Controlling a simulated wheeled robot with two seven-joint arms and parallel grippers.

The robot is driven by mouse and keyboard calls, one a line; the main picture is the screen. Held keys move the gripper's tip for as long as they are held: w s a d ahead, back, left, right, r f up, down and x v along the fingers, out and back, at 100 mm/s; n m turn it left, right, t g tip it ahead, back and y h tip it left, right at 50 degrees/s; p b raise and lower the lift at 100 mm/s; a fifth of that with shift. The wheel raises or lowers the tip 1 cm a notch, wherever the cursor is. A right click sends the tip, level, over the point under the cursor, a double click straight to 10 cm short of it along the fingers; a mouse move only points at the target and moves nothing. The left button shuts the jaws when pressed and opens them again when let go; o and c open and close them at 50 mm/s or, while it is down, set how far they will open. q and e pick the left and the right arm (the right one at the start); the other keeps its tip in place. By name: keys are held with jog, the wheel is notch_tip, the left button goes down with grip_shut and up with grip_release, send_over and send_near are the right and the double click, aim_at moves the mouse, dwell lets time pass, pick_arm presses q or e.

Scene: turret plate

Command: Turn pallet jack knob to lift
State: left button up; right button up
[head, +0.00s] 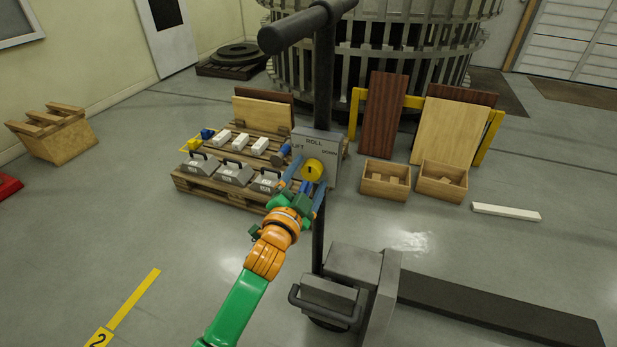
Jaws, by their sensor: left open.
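The yellow round knob (313,169) sits on the grey control panel (328,178) of the pallet jack, high on its dark upright post. The panel is lettered ROLL at the top, LIFT at the left and DOWN at the right. A small dark mark shows on the knob's face, but its exact setting is too small to read. My left gripper (303,174) is open just in front of the panel, with its blue fingers apart near the knob's left and lower sides. I cannot tell whether they touch it. My right gripper is not in view.
The jack's T-handle (306,27) tops the post, and its base (352,265) and dark fork (490,310) lie at lower right. A loaded wooden pallet (222,190) stands behind. Two wooden boxes (385,181) and a white bar (506,212) lie to the right.

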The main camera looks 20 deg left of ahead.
pick_arm(q)
jog(key=shift+s, duration=0.1)
jog(key=shift+c, duration=1.1)
jog(key=c, duration=1.1)
jog(key=shift+c, duration=0.2)
jog(key=n+p, duration=0.2)
jog(key=n, duration=0.2)
jog(key=shift+r+p, duration=0.2)
jog(key=shift+p, duration=0.15)
jog(key=n+p, duration=0.1)
jog(key=n, duration=0.2)
jog(key=shift+n+p, duration=0.3)
jog(key=shift+p, duration=0.1)
jog(key=shift+f+n+p, duration=0.1)
jog(key=shift+n+p, duration=0.4)
jog(key=shift+n, duration=0.6)
